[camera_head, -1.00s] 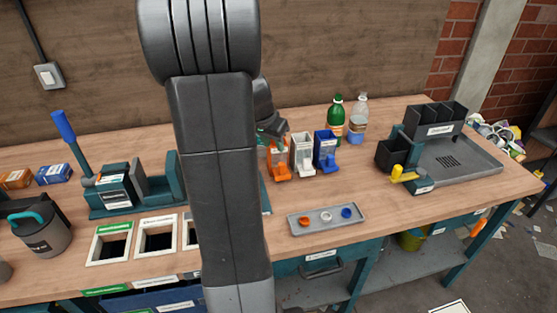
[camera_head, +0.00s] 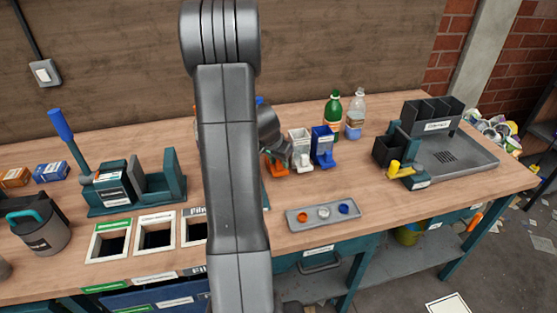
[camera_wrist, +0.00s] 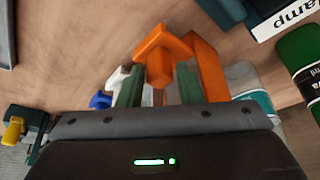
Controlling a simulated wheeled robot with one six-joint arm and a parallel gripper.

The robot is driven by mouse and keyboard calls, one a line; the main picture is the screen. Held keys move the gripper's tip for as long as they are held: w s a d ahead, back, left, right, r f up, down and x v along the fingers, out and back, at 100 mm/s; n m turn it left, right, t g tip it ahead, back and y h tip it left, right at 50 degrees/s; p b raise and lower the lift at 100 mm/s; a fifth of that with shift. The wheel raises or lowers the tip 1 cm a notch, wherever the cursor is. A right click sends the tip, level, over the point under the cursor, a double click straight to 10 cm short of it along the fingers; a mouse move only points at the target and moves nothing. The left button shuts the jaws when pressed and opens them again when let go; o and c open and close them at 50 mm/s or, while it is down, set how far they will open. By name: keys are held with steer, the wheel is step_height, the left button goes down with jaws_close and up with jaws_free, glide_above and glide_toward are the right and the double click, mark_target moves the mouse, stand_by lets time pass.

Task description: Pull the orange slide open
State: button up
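The orange dispenser (camera_head: 278,168) stands at the left end of a row of three on the table, mostly hidden behind my arm in the head view. In the wrist view, its orange slide (camera_wrist: 160,50) shows at and just beyond my fingertips, with the taller orange body (camera_wrist: 208,70) to its right. My gripper (camera_wrist: 160,80) has its two green fingers apart, one on each side of the slide's narrower part. A gap seems to show between the fingers and the orange. I cannot tell whether either finger touches it.
A white dispenser (camera_head: 300,150) and a blue one (camera_head: 323,147) stand close to the right. Green (camera_head: 333,115) and clear (camera_head: 356,115) bottles stand behind them. A grey tray (camera_head: 324,227) with coloured discs lies in front. Bare table lies between dispensers and tray.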

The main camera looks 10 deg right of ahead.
jaws_close()
steer(key=shift+s+f+b, duration=0.2)
steer(key=shift+s+b, duration=0.1)
steer(key=shift+b, duration=0.15)
steer(key=s+b, duration=0.3)
steer(key=s, duration=0.1)
steer(key=shift+s+d+b, duration=0.1)
steer(key=shift+s+b, duration=0.05)
steer(key=shift+b, duration=0.2)
steer(key=shift+s+r, duration=0.15)
steer(key=shift+s, duration=0.45)
jaws_free()
steer(key=shift+s, duration=0.1)
